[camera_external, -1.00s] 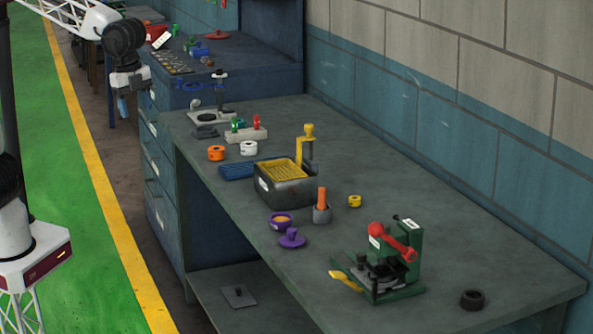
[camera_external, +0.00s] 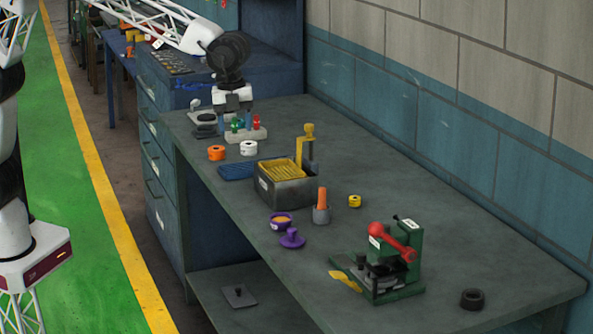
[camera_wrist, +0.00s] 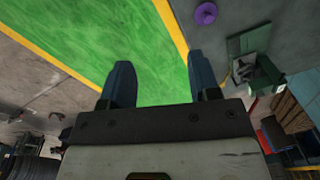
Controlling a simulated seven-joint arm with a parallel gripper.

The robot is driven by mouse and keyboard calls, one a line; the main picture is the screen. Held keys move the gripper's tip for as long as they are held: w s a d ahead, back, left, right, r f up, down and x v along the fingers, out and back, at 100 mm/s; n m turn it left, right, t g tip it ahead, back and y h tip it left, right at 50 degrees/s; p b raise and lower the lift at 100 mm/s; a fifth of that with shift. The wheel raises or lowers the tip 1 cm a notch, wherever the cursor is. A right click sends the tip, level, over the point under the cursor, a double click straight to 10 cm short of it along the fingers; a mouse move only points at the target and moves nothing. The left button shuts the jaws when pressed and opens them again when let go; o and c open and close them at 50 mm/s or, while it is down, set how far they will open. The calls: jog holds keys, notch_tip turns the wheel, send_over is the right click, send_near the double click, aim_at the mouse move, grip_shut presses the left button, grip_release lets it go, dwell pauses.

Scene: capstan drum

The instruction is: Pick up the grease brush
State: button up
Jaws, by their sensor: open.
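An upright orange handle (camera_external: 322,196), which looks like the grease brush, stands in a small grey cup (camera_external: 321,215) on the workbench. Its lower end is hidden in the cup. Beside it are a purple pot (camera_external: 280,220) with orange-brown contents and a purple lid (camera_external: 292,239); a purple round thing, likely the lid, also shows in the wrist view (camera_wrist: 206,13).
A grey box with a yellow grid (camera_external: 287,190) and yellow post stands behind the cup. A green press with a red lever (camera_external: 395,260) and a dark ring (camera_external: 472,299) are nearer. Orange (camera_external: 216,153) and white (camera_external: 248,148) rolls lie near my gripper. The bench's right side is mostly clear.

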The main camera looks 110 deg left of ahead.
jog(key=w+a+f+m, duration=0.3)
jog(key=w+a+f, duration=0.4)
jog(key=w, duration=0.3)
jog(key=m, duration=0.3)
send_over(322, 204)
jog(key=shift+g, duration=0.4)
jog(key=f, duration=0.7)
jog(key=shift+s+a+f, duration=0.25)
jog(key=shift+a, duration=0.15)
jog(key=shift+f, duration=1.25)
jog(key=shift+w+a+f, duration=0.1)
jog(key=shift+f, duration=2.55)
jog(key=c, duration=1)
